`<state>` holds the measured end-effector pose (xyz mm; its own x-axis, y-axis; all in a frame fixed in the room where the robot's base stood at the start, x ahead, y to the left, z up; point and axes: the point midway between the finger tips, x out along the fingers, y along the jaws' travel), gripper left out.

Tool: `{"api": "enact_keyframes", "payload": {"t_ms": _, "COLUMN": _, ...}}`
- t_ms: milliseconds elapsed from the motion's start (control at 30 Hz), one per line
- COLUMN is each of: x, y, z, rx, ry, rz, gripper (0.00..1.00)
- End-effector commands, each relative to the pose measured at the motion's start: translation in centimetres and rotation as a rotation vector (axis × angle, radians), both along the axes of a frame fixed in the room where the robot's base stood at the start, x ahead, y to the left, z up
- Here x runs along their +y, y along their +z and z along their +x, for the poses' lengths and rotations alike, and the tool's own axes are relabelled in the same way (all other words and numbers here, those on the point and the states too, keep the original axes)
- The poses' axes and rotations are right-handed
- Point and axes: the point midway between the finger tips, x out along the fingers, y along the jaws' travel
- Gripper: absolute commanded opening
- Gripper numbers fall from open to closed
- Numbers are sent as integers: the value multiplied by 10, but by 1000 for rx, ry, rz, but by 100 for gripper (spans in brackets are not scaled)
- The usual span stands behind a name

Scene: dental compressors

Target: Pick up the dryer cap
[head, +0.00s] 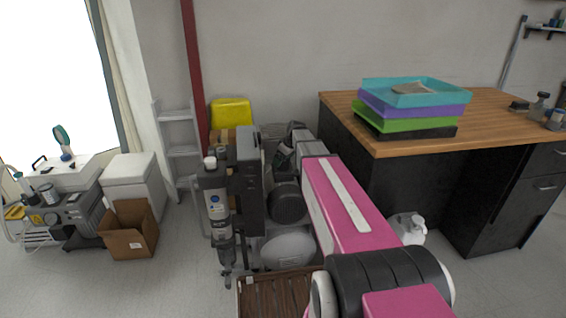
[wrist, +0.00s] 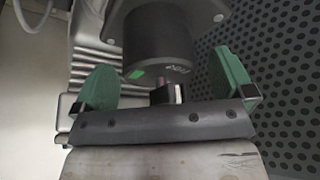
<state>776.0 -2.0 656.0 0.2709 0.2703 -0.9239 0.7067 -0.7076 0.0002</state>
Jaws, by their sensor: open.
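My gripper (wrist: 165,82) is open in the wrist view, its two green-padded fingers wide apart. A dark grey cylinder (wrist: 158,40) with a small green mark lies just beyond and between the fingers. A small black and white piece (wrist: 168,93) shows below it, between the fingers; I cannot tell whether either is the dryer cap. Nothing is visibly gripped. In the head view, an upright grey cylinder unit (head: 216,205) with a label has a small white cap-like top (head: 210,162). My pink arm reaches toward the compressor machinery (head: 287,203), and my gripper is hard to make out there.
A perforated dark panel (wrist: 270,75) is right of the fingers, and ribbed grey metal (wrist: 95,45) is left. A wooden-topped counter (head: 490,115) with stacked trays (head: 415,105) stands at right. A cardboard box (head: 130,232) is on the floor at left. A brown slatted crate (head: 275,298) is in front.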

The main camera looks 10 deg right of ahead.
Motion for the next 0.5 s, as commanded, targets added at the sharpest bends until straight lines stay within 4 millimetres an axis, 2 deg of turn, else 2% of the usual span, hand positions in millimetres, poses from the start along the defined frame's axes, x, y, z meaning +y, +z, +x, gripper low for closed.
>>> {"api": "enact_keyframes", "payload": {"t_ms": 100, "x": 3, "y": -10, "z": 3, "rx": 1, "ry": 0, "rz": 1, "gripper": 100}}
{"api": "enact_keyframes", "payload": {"t_ms": 300, "x": 3, "y": -10, "z": 3, "rx": 0, "ry": 0, "rz": 0, "gripper": 100}}
{"api": "enact_keyframes", "payload": {"t_ms": 467, "x": 3, "y": -9, "z": 3, "rx": 0, "ry": 0, "rz": 0, "gripper": 48}}
{"api": "enact_keyframes", "payload": {"t_ms": 500, "x": 3, "y": -9, "z": 3, "rx": 0, "ry": 0, "rz": 0, "gripper": 43}}
